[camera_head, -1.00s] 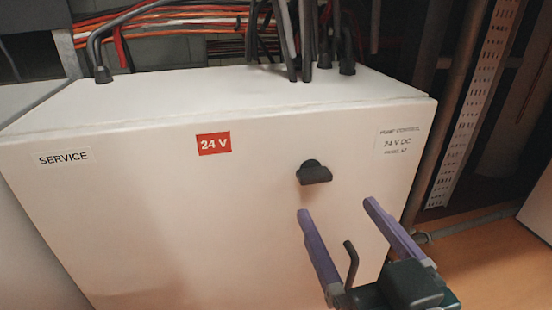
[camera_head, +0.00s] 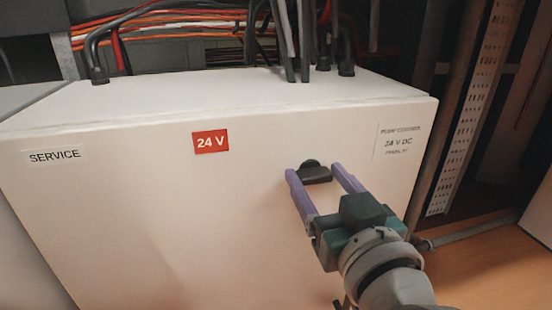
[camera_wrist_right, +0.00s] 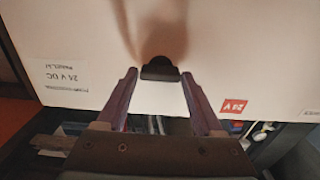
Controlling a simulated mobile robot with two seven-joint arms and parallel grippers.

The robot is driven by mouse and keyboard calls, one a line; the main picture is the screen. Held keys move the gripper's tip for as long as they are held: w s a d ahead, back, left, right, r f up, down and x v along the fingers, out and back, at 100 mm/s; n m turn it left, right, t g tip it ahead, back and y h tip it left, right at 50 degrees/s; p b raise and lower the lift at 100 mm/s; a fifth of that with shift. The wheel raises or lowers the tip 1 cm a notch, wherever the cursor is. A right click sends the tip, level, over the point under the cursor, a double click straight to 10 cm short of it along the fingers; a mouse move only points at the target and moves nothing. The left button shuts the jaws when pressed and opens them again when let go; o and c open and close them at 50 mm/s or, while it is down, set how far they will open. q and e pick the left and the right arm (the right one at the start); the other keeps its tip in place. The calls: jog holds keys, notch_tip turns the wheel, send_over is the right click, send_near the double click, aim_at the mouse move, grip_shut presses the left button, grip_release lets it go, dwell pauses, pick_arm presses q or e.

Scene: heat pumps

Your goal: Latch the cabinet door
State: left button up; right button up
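The white cabinet door (camera_head: 160,220) faces me and looks closed. Its black latch knob (camera_head: 315,173) sits on the right half of the door, with its wide grip lying roughly level. My right gripper (camera_head: 313,170) is open, with its two purple fingers on either side of the knob. In the right wrist view the knob (camera_wrist_right: 160,69) lies between and just beyond the tips of the open gripper (camera_wrist_right: 159,75); I cannot tell whether a finger touches it. My left gripper is not in view.
Dark cables enter the cabinet top, with orange and red wires (camera_head: 180,35) behind. A red 24 V label (camera_head: 210,142) is on the door.

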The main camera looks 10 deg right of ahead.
jog(key=c, duration=1)
